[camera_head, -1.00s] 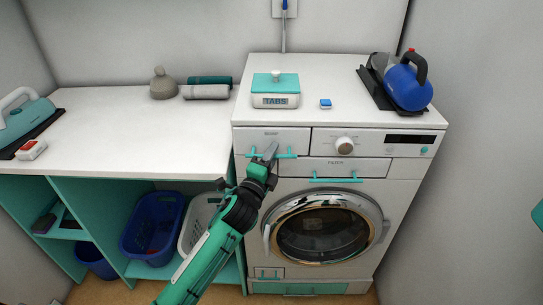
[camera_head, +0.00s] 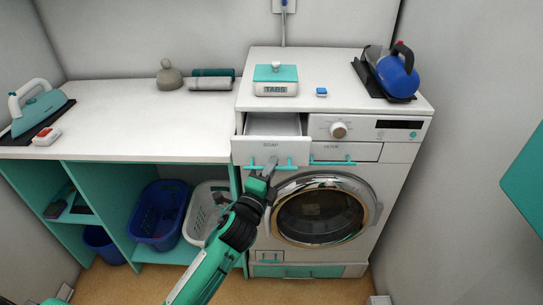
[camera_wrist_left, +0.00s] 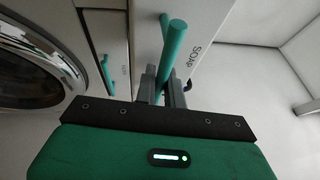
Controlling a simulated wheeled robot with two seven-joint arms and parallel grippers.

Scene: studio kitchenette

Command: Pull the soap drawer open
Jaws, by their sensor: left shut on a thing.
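The soap drawer (camera_head: 271,149) is at the upper left of the white washing machine (camera_head: 400,160). It stands out from the machine front, and its pale, empty-looking inside shows from above. My left gripper (camera_head: 268,167) is shut on the teal bar handle (camera_head: 287,163) of the drawer. In the left wrist view the gripper fingers (camera_wrist_left: 160,88) close around the teal handle (camera_wrist_left: 173,45), beside the SOAP lettering on the drawer front (camera_wrist_left: 205,65). My right gripper does not show.
A filter drawer (camera_head: 346,151) sits shut to the right of the soap drawer. Baskets (camera_head: 158,213) stand under the counter at left.

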